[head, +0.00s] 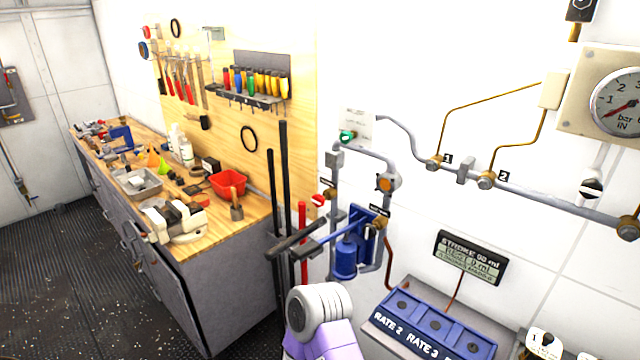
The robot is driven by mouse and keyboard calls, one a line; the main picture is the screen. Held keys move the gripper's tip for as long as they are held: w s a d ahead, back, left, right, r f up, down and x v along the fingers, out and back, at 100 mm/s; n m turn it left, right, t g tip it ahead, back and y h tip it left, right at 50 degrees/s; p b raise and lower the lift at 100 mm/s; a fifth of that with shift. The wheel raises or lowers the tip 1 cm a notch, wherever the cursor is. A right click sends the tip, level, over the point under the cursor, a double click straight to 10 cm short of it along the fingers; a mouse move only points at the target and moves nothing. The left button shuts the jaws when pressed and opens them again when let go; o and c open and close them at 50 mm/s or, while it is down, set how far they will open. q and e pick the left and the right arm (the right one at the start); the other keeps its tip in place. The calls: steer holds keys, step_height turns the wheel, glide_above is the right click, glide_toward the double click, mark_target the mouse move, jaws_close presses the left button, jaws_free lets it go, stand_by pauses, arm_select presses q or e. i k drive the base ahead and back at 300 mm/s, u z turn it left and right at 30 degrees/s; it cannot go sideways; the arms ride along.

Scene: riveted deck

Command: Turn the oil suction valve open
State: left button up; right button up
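A pipe run stands on the white wall right of the workbench, around a blue hand pump (346,256) with a long lever. A small valve with a red and white handle (322,198) sits on the left upright pipe, below a tiny black label. A second fitting with an orange face (385,184) is on the right upright pipe. A green knob (348,136) is at the top. The labels are too small to read, so I cannot tell for certain which is the oil suction valve. Neither gripper shows; part of my arm rises at bottom centre.
A workbench (235,222) with tools and a red bin (228,183) stands at left. Dark upright bars (284,190) rise between bench and pump. A blue tray marked RATE (425,322), a stroke display (470,258) and a gauge (615,100) are right. The ribbed floor at left is clear.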

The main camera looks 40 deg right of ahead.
mark_target(318, 200)
steer(key=z, duration=0.95)
steer(key=i, duration=1.05)
steer(key=z, duration=1.15)
